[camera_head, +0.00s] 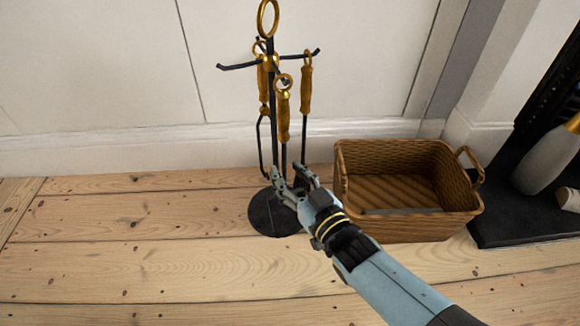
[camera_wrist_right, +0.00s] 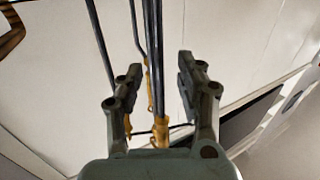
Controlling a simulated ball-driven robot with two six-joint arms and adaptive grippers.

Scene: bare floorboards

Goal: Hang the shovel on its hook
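A dark stand (camera_head: 269,212) with a gold ring on top carries several fire tools with gold handles. One tool handle (camera_head: 284,114) is at the front, one (camera_head: 306,90) hangs on the right arm and one is at the back left. The left hook (camera_head: 237,66) is bare. My right gripper (camera_head: 291,180) is low in front of the stand and hides the tools' lower ends, so I cannot tell which is the shovel. In the right wrist view its fingers (camera_wrist_right: 158,85) are spread, with dark rods (camera_wrist_right: 154,60) showing between them. My left gripper is out of view.
A wicker basket (camera_head: 462,208) stands right of the stand, close to my right arm, with a grey strip inside that I cannot identify. A dark hearth slab with a pale vase (camera_head: 546,160) is further right. The white wall is behind; floorboards at left are clear.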

